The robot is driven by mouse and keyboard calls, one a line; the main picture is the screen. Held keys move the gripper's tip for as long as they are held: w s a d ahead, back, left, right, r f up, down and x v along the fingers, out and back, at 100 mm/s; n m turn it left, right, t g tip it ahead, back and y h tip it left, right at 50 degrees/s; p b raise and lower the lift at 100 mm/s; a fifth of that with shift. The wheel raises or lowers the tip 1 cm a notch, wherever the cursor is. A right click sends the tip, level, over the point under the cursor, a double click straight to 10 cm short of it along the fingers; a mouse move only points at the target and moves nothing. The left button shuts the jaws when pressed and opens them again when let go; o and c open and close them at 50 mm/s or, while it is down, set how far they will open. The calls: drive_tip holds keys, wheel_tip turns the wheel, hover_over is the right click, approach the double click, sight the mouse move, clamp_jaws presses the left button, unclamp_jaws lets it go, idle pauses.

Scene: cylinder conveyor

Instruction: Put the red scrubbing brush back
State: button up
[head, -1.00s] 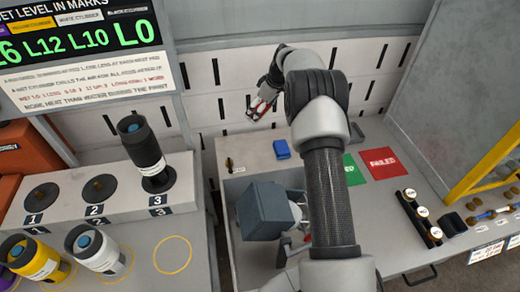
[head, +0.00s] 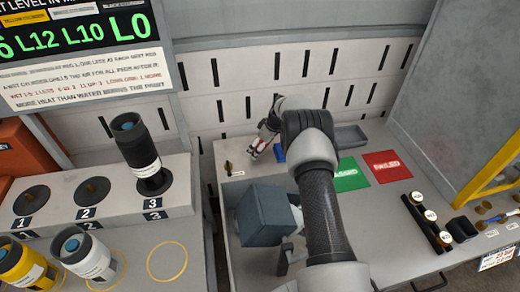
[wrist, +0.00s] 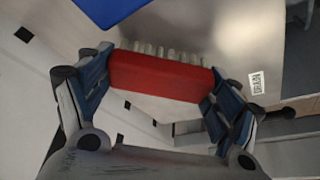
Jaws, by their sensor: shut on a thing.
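The red scrubbing brush (wrist: 160,76) is between the two fingers of my gripper (wrist: 150,85) in the wrist view, with its pale bristles along the far side. My gripper is shut on it. In the head view my gripper (head: 259,146) is over the back left part of the grey bench (head: 232,192), and little of the brush shows there. I cannot tell whether the brush touches the bench.
A dark box-shaped object (head: 265,212) stands in front. Green (head: 347,175) and red (head: 387,167) mats lie to the right. A slotted wall (head: 290,85) rises behind the bench.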

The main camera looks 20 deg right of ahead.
drive_tip(key=shift+f, duration=0.35)
drive_tip(key=shift+f, duration=0.2)
drive_tip(key=o, duration=1.1)
drive_tip(key=shift+r, duration=0.15)
